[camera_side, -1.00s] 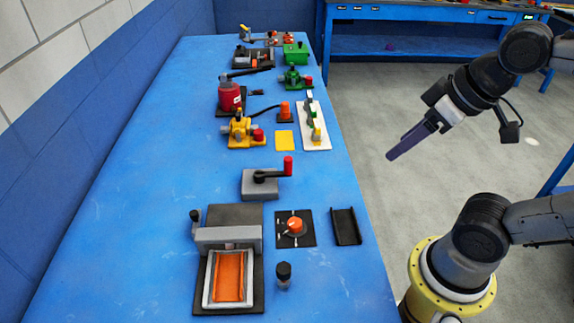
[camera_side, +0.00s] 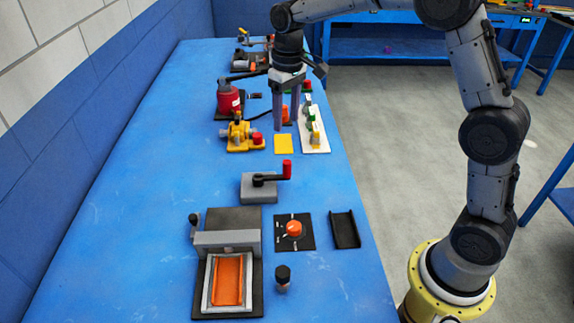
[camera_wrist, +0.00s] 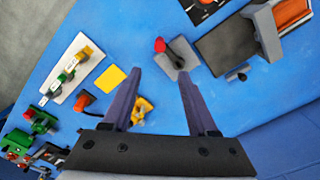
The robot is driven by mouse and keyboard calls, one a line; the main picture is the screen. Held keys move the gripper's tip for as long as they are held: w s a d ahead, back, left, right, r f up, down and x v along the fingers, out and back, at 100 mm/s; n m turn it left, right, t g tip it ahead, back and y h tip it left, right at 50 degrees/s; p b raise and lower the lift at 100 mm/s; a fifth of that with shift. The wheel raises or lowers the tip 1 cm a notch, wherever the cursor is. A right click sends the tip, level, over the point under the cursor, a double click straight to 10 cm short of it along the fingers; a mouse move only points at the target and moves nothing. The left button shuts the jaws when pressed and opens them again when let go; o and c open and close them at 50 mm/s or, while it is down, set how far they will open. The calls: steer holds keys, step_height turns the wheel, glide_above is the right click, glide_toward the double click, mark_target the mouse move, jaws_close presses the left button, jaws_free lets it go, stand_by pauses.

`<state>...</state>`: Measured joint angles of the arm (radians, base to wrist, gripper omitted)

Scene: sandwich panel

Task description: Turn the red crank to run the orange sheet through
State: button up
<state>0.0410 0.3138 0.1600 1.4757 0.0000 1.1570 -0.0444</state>
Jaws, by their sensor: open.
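The red crank (camera_side: 287,169) is an upright red grip on a black arm, set on a grey block (camera_side: 252,190) in the table's middle. In the wrist view the red grip (camera_wrist: 160,45) shows beyond and between my fingers. The orange sheet (camera_side: 228,279) lies in a light-framed tray in front of a grey crossbar (camera_side: 228,239) on a black base. It also shows in the wrist view (camera_wrist: 293,14), at the upper right. My gripper (camera_side: 286,122) is open and empty, pointing down above the table, farther back than the crank and touching nothing visible.
A yellow plate (camera_side: 283,144), a yellow device (camera_side: 240,135), a red canister (camera_side: 229,98) and a white strip with parts (camera_side: 313,137) surround my gripper's area. An orange knob (camera_side: 294,229), a black channel (camera_side: 345,230) and a black-topped peg (camera_side: 283,275) stand nearer. The table's left side is clear.

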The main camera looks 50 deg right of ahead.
mark_target(287, 161)
step_height(287, 161, down, 15)
steer(key=shift+f, duration=0.2)
stand_by(0.4)
jaws_close()
steer(key=shift+r, duration=0.1)
stand_by(1.2)
